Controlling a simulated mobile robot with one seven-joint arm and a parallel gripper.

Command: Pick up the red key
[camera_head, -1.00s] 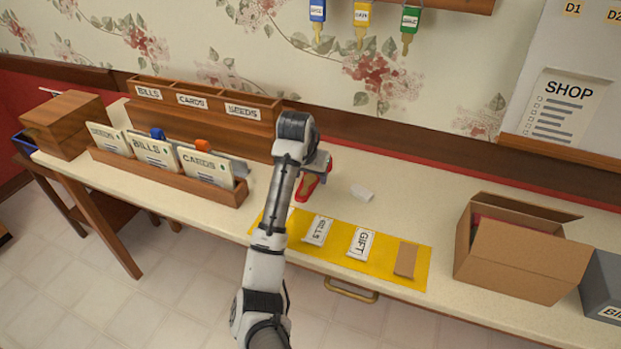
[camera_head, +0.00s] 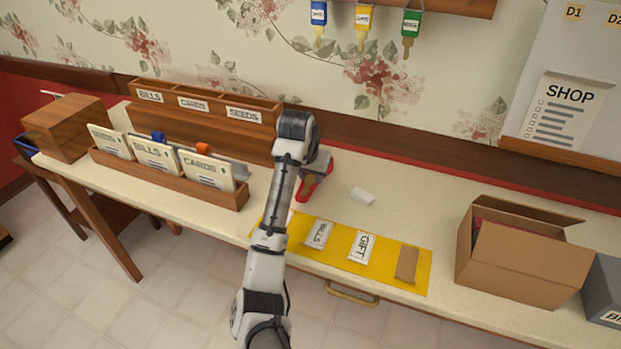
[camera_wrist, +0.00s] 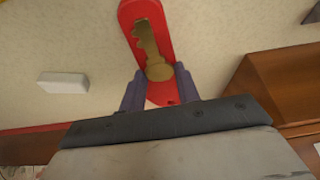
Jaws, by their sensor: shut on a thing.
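The red key shows in the wrist view as a long red piece (camera_wrist: 165,28) with a gold key shape (camera_wrist: 147,42) along it. In the head view the red key (camera_head: 306,193) is at the worktop, right of my forearm and partly hidden by my gripper (camera_head: 320,172). In the wrist view the two purple-grey fingers of my gripper (camera_wrist: 160,90) are on either side of the gold key's round end, shut on the red key. I cannot tell whether the key touches the worktop.
A small white block (camera_head: 362,196) lies to the right. A yellow mat (camera_head: 338,256) with several packets is in front. Wooden organisers (camera_head: 225,196) stand left, an open cardboard box (camera_head: 520,262) right. Blue, yellow and green keys hang on the wall rack (camera_head: 450,4).

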